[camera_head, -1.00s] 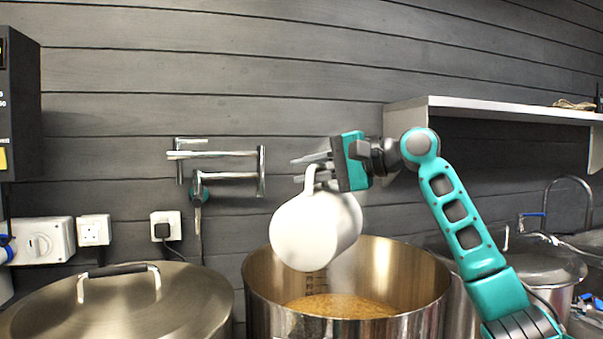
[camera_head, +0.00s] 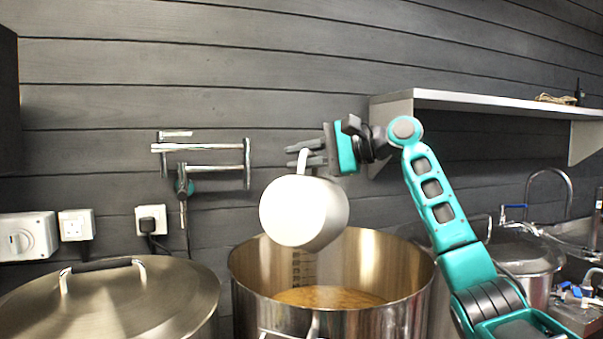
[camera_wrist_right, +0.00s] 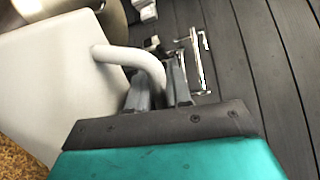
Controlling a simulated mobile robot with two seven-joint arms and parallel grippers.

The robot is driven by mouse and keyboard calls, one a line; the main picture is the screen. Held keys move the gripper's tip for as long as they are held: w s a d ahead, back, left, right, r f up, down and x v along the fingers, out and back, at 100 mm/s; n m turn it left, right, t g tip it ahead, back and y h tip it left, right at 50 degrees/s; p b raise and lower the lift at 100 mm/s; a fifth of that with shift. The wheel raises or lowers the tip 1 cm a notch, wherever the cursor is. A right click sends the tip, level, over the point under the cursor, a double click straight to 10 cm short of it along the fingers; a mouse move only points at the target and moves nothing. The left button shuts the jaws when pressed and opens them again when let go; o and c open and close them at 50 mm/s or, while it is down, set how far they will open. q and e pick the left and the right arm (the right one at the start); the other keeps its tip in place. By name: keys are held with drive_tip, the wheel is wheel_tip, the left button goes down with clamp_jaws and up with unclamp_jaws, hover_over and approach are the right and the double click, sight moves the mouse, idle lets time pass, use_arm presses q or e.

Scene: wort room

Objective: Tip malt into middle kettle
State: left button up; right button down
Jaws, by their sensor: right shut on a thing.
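My right gripper (camera_head: 312,152) is shut on the handle of a white jug (camera_head: 303,212). The jug is held above the left part of the open middle kettle (camera_head: 372,318), tilted so that its round base faces the head camera. Its mouth and contents are hidden. In the right wrist view the fingers (camera_wrist_right: 160,92) close around the handle of the jug (camera_wrist_right: 50,82). Golden-brown grainy contents (camera_head: 330,297) lie inside the kettle and show below the jug in the wrist view (camera_wrist_right: 18,160). My left gripper is not in view.
A lidded kettle (camera_head: 110,300) stands on the left and another lidded kettle (camera_head: 530,258) on the right. Sockets (camera_head: 75,225) are at left.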

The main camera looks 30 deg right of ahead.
sight(273, 185)
drive_tip(key=shift+s, duration=0.1)
idle(0.3)
